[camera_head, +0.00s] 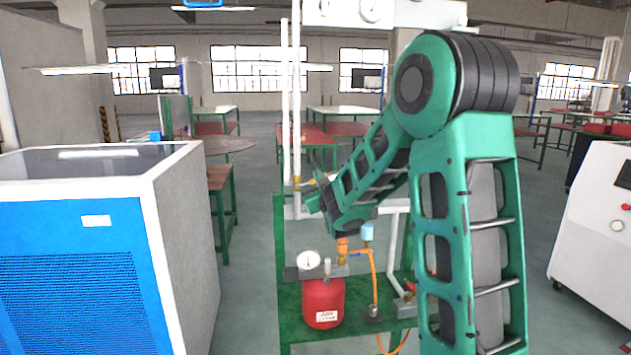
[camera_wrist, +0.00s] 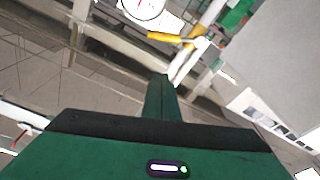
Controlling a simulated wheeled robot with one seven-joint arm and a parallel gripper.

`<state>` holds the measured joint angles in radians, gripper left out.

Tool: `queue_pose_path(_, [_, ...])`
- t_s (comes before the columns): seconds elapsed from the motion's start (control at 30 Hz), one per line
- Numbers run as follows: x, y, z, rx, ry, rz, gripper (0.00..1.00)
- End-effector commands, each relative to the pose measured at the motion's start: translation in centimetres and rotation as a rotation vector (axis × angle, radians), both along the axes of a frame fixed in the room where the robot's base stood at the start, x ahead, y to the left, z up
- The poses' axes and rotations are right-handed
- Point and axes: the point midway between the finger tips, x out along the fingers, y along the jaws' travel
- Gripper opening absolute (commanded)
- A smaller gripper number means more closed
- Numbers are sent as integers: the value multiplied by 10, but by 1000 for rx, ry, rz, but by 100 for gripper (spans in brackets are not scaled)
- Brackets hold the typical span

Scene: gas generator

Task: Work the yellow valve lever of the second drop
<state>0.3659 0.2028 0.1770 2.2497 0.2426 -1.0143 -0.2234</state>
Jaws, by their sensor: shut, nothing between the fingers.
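A yellow valve lever (camera_wrist: 164,37) shows at the top of the wrist view, on a valve on a white pipe (camera_wrist: 180,68). In the head view a small yellow lever (camera_head: 309,183) sits at the white pipes, just left of my gripper. I cannot tell which drop it belongs to. My gripper (camera_head: 318,202) is shut and empty, beside the white pipes. In the wrist view its closed fingers (camera_wrist: 161,82) point up the picture toward the valve, with a visible gap below the lever. My forearm hides part of the pipework behind it.
A green stand (camera_head: 300,323) carries a red tank (camera_head: 323,299), a gauge (camera_head: 309,260) and an orange hose (camera_head: 374,275). A blue and white cabinet (camera_head: 180,225) stands at left, a white machine (camera_head: 593,240) at right. Floor between cabinet and stand is clear.

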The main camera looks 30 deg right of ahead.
Motion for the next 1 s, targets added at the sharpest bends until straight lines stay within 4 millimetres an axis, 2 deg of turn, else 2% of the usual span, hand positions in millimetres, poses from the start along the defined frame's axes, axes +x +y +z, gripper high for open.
queue_pose_path(0.6, [91, -31, 11, 6, -1, 0, 0])
queue_pose_path(0.83, [80, -38, -15, 6, 1, 0, 0])
queue_pose_path(1.0, [77, -40, -23, 6, -1, 1, 0])
